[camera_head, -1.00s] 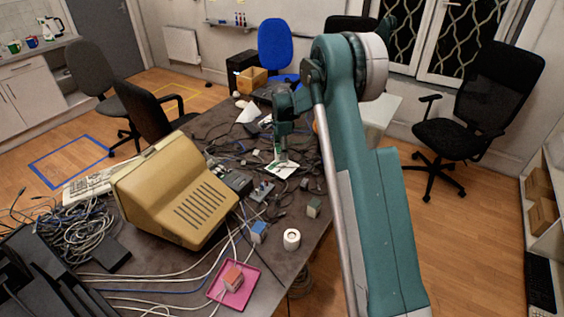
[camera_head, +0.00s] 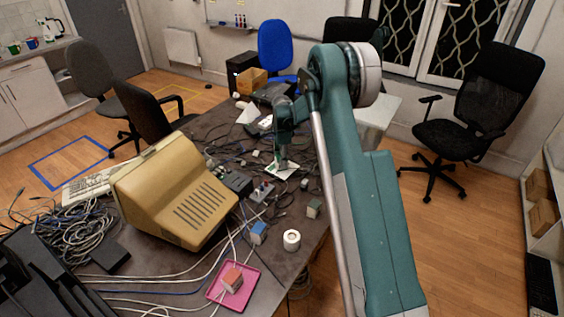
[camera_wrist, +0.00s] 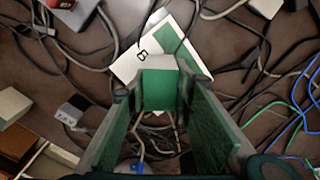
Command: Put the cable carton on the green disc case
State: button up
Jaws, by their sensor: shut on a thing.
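My gripper (camera_wrist: 165,92) is shut on the cable carton (camera_wrist: 158,92), which shows a green face between the two fingers in the wrist view. The green disc case (camera_wrist: 185,38) lies flat on the table just beyond and below the carton, white with green parts and a small black mark. In the head view my gripper (camera_head: 283,160) is right over the disc case (camera_head: 284,172). The held carton hides part of the case. I cannot tell whether the carton touches it.
Many loose cables surround the case. A beige monitor (camera_head: 180,195), a blue box (camera_head: 258,232), a white tape roll (camera_head: 291,240), a small grey-green box (camera_head: 313,208) and a pink tray (camera_head: 240,270) with a reddish box (camera_head: 232,281) stand nearer on the table.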

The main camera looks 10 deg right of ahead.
jog(key=shift+f, duration=0.15)
jog(key=o, duration=1)
jog(key=shift+c, duration=0.2)
notch_tip(320, 180, up, 12)
jog(key=shift+r+p, duration=0.2)
jog(key=shift+p, duration=0.5)
